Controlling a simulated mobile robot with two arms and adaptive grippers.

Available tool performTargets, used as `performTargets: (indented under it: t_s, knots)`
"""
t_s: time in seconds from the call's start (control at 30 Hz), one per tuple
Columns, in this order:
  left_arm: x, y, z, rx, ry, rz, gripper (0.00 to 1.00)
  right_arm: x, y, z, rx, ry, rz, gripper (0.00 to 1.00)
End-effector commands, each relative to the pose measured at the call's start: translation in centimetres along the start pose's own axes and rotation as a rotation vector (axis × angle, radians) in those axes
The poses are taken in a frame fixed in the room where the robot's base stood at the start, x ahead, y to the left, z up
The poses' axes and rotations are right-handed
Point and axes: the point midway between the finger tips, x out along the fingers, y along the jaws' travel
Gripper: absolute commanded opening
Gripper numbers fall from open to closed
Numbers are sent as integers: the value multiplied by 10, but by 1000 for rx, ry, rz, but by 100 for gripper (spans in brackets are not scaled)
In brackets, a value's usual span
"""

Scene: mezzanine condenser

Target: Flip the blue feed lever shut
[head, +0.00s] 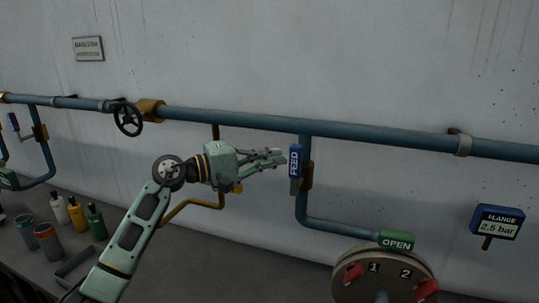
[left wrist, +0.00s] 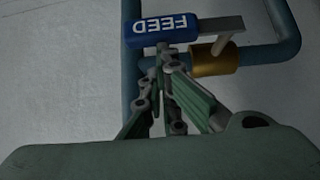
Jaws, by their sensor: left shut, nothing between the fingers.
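The blue feed lever (head: 295,162) has a white FEED label and stands upright, in line with the vertical blue pipe. Its bare grey part is below the blue grip, beside a brass valve body (head: 307,177). In the left wrist view the lever (left wrist: 172,30) lies across the top, with the brass body (left wrist: 208,62) below its grey end. My left gripper (head: 281,158) is shut and empty, its fingertips just left of the blue grip. It also shows in the left wrist view (left wrist: 160,62), tips close to the grip; I cannot tell whether they touch. My right gripper is out of view.
A green OPEN sign (head: 396,241) is on the pipe at lower right, above a round plate with red knobs (head: 385,280). A black handwheel (head: 127,119) is on the long pipe. Several bottles and cups stand at lower left, near a grey tray (head: 78,266).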

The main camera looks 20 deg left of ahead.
Motion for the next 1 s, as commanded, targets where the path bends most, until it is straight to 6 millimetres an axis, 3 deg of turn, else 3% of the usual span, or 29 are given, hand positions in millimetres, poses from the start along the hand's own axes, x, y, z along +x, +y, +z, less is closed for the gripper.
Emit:
performTargets:
  t_s: [1.0]
  knots:
    - [14,15,15,181,-3,-175,0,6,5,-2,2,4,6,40]
